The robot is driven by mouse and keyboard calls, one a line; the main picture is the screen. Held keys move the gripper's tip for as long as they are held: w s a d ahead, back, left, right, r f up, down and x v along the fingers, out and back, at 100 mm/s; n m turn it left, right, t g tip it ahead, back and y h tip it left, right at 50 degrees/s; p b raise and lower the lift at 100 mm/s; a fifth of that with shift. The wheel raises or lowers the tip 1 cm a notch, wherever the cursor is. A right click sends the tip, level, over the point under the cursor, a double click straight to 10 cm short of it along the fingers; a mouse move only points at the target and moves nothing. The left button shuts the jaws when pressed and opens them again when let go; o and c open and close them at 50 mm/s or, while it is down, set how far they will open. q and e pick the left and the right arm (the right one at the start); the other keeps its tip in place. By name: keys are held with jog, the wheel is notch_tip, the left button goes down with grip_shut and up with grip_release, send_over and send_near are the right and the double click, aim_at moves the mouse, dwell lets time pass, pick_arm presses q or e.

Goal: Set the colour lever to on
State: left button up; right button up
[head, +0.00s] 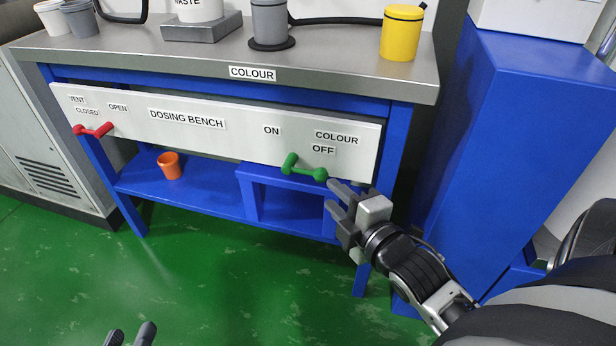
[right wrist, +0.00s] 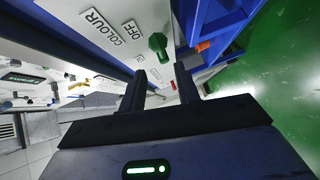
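The green colour lever (head: 305,168) is on the white front panel, below the ON and OFF labels. Its arm points right, with its end under OFF; it also shows ahead of the fingers in the right wrist view (right wrist: 158,45). My right gripper (head: 342,198) is just right of and below the lever's end. In the right wrist view its two fingers (right wrist: 161,86) are apart, with nothing visible between them. It looks close to the lever, but I see no clear contact. My left gripper (head: 131,335) is at the bottom edge of the head view, fingers apart and empty.
A red vent lever (head: 93,130) is at the panel's left end. The grey bench top (head: 330,62) carries a yellow container (head: 401,33) and a grey pot (head: 269,22). An orange cup (head: 170,165) stands on the lower shelf. A blue cabinet (head: 510,130) stands to the right.

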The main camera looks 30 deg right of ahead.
aim_at(310, 175)
jog(key=w+b, duration=0.1)
jog(key=w, duration=0.2)
jog(key=w+f, duration=0.1)
jog(key=w, duration=0.2)
jog(key=w+b, duration=0.1)
jog(key=w, duration=0.3)
jog(key=shift+d+f+b, duration=0.3)
jog(key=shift+w, duration=0.15)
pick_arm(q)
jog(key=shift+w+d+r+n+t+h, duration=0.1)
jog(key=shift+d+r+n+t+h, duration=0.35)
jog(key=shift+n+h, duration=0.15)
jog(key=shift+r, duration=0.1)
pick_arm(e)
grip_shut()
pick_arm(q)
jog(key=shift+a, duration=0.1)
